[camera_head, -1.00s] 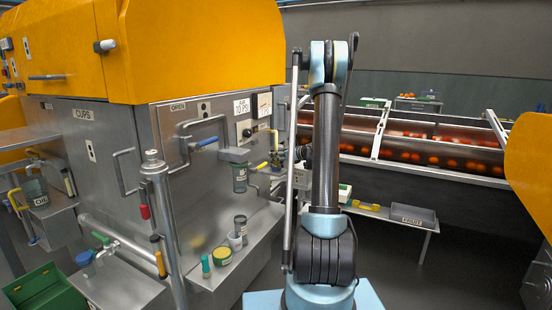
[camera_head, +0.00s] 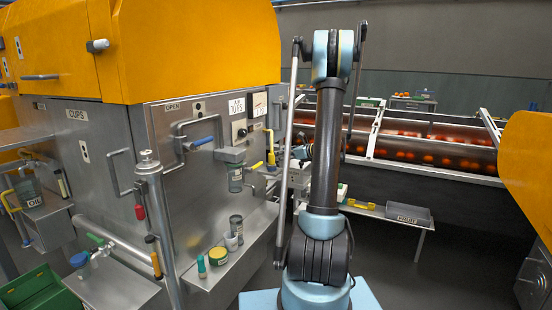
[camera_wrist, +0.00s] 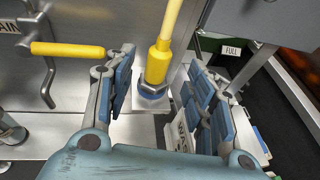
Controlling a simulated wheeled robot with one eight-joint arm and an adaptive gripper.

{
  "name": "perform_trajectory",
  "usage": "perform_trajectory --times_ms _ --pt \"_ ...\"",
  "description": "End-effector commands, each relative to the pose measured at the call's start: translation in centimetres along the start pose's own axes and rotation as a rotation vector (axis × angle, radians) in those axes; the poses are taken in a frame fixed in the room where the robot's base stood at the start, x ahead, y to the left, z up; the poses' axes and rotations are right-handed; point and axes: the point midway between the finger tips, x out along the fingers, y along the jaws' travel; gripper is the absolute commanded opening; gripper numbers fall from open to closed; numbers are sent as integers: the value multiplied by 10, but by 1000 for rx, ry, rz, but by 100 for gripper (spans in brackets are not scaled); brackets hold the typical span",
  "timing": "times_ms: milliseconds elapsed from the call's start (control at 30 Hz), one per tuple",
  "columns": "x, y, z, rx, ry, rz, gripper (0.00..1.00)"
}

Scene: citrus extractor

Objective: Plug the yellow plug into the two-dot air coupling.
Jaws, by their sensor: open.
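In the wrist view, the yellow plug (camera_wrist: 157,62) hangs from a yellow hose and stands nearly upright between my fingers. A metal hex collar and a blue part (camera_wrist: 152,90) show at its lower end; I cannot tell how they join. My gripper (camera_wrist: 162,72) is open, one finger on each side of the plug, with a visible gap to both. In the head view, an upright yellow piece (camera_head: 271,153) beside the machine may be this plug. I cannot identify the two-dot air coupling in either view.
A yellow lever (camera_wrist: 68,50) projects from the steel panel left of my gripper. A plate marked FULL (camera_wrist: 232,50) is at the right. In the head view, a blue-handled door handle (camera_head: 203,141), a hanging cup (camera_head: 236,178) and a low shelf with jars (camera_head: 217,254) crowd the machine front.

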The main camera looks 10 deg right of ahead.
Motion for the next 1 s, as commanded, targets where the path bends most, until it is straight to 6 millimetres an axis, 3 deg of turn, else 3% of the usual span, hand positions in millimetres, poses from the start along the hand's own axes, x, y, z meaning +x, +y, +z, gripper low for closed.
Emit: perform_trajectory --times_ms 100,300,767,867,1000 --pt "-19 -1 0 0 0 -2 50" --pt "-36 -1 0 0 0 -1 50" --pt "-39 1 0 -6 3 1 50" --pt "-39 11 3 -43 21 10 50" --pt "-43 40 9 -160 80 37 50"
